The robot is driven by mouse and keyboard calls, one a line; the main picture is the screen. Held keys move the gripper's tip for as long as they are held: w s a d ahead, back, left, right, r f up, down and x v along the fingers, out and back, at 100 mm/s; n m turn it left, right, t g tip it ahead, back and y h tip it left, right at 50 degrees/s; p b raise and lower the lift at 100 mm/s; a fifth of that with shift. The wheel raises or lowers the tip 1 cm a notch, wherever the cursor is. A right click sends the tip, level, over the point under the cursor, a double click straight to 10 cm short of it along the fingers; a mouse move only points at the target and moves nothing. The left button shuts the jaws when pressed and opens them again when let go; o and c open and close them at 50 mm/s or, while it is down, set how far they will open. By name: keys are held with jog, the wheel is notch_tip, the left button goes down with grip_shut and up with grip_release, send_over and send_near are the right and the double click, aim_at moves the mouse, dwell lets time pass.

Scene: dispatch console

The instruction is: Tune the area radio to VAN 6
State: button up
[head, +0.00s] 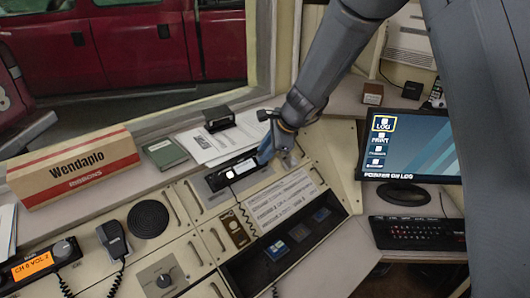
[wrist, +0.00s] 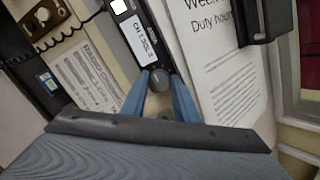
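A dark radio panel (head: 232,173) with a small lit white display is set in the sloped console; its screen text is too small in the head view. In the wrist view its display (wrist: 143,40) shows rotated text with a channel and volume, not clearly legible. My gripper (head: 277,152) is at the right end of this panel. In the wrist view its blue fingers (wrist: 161,76) stand on either side of a round grey knob (wrist: 158,81). Whether they press on it I cannot tell. A second radio (head: 38,264) at lower left has an orange display reading about CH 8 VOL 2.
A black box (head: 218,119) and white paper sheets (head: 217,143) lie behind the panel. A monitor (head: 409,147) and keyboard (head: 414,233) are to the right.

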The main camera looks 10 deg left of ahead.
jog(key=c, duration=0.3)
jog(key=shift+c, duration=0.2)
jog(key=shift+m, duration=0.3)
jog(key=m, duration=0.3)
jog(key=shift+p, duration=0.3)
jog(key=shift+m+t, duration=0.3)
jog(key=shift+m, duration=1.4)
jog(key=o, duration=0.8)
